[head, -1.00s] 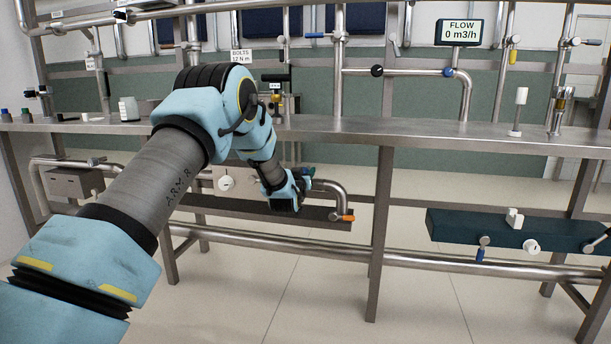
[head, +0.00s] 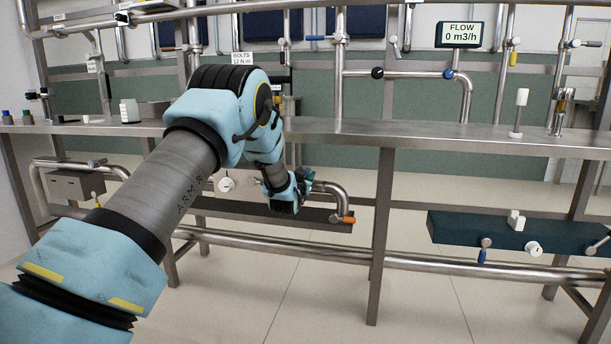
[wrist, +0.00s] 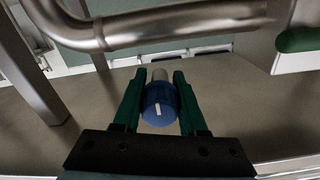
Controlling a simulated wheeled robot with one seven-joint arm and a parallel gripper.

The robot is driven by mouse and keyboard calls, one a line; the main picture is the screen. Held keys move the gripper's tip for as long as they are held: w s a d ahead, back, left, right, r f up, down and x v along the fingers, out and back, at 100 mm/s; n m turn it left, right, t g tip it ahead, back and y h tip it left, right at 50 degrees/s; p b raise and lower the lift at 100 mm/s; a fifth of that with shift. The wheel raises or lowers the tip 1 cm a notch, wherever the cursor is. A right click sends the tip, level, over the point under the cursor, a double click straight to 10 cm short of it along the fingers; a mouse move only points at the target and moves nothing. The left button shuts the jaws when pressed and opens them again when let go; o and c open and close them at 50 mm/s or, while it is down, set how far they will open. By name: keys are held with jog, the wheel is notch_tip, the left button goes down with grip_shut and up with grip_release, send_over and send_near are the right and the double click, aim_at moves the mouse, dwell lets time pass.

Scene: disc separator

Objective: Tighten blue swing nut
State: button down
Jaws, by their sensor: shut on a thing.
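The blue swing nut (wrist: 160,104) is a round blue knob with a white mark on its face, on a pale metal stem, in the middle of the wrist view. The green fingers of my gripper (wrist: 158,95) stand on both sides of it and are shut on it. In the head view my gripper (head: 284,204) is at the lower pipework under the steel bench, left of the orange-tipped pipe elbow. The nut is hidden behind my gripper there.
A curved steel pipe (wrist: 150,28) runs close above the fingers in the wrist view. A green rounded part (wrist: 298,40) is at the upper right. In the head view an orange handle (head: 347,220) sits right of my gripper, below the bench (head: 440,136). The floor in front is clear.

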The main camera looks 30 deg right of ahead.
jog(key=shift+f, duration=0.15)
jog(key=shift+c, duration=2.3)
grip_release()
jog(key=p+v, duration=0.1)
jog(key=v, duration=1)
jog(key=shift+w, duration=0.1)
